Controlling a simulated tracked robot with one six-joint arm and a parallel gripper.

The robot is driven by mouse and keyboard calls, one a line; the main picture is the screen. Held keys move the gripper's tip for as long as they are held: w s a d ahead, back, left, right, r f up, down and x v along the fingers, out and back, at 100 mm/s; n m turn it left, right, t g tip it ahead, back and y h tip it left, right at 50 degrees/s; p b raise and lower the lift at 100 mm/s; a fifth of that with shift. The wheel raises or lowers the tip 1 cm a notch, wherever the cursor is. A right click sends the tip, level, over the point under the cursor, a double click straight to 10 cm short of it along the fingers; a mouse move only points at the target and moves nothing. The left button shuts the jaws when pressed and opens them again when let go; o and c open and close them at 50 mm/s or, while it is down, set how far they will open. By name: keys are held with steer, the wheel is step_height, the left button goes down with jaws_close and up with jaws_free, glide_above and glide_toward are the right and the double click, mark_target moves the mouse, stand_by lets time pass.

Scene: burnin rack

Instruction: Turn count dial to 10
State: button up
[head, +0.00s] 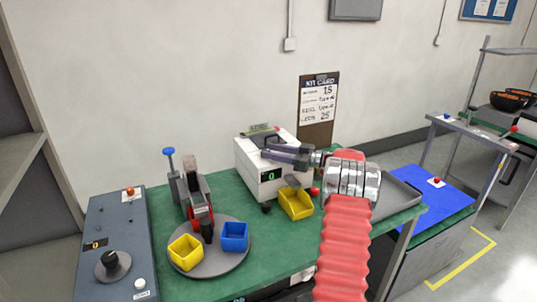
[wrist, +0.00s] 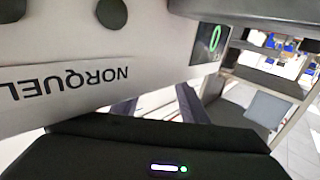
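A white counter machine (head: 262,185) stands on the green bench; its front display (head: 270,175) reads 0 in green. In the wrist view the machine (wrist: 80,70) appears upside down, with NORQUEL lettering and the same display (wrist: 212,40) showing 0. My gripper (head: 278,166) is in front of the machine's face, at its right part. Its two dark fingers stand apart in the wrist view (wrist: 155,106), with nothing seen between them. No dial shows on the machine's visible face; part is hidden by my gripper. A black knob (head: 110,260) sits on the grey console at left.
The console (head: 120,225) has a small orange display. A turntable (head: 215,265) carries a yellow bin (head: 186,253) and a blue bin (head: 234,237) beside a press. Another yellow bin (head: 297,204) stands below my gripper. A grey tray (head: 400,190) lies at right.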

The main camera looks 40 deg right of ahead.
steer(key=shift+o, duration=0.2)
steer(key=shift+s, duration=0.1)
steer(key=v, duration=1.3)
steer(key=shift+s+f, duration=0.15)
steer(key=shift+s, duration=0.1)
steer(key=shift+d, duration=0.15)
steer(key=w+a+r+t+h, duration=0.2)
steer(key=w+a+r+h, duration=0.1)
steer(key=w+r, duration=0.6)
steer(key=w+a+r+m+h, duration=0.3)
steer(key=a+r+h, duration=0.2)
steer(key=a+r, duration=0.25)
steer(key=w+a+r+m+h, duration=0.3)
steer(key=a+r+h, duration=0.2)
steer(key=a+r, duration=0.25)
steer(key=s+a+f+g+y, duration=0.1)
steer(key=s+a+f+g, duration=0.3)
steer(key=s+a+f, duration=0.3)
steer(key=s+a+f+g+y, duration=0.2)
steer(key=s+a+f+g, duration=0.2)
steer(key=s+a, duration=1.3)
steer(key=s+a+f+g+y, duration=0.1)
steer(key=s+a+f+g, duration=0.3)
steer(key=s+a+f, duration=0.6)
steer(key=shift+s+a+y, duration=0.3)
steer(key=shift+s+a, duration=0.65)
steer(key=shift+s, duration=0.25)
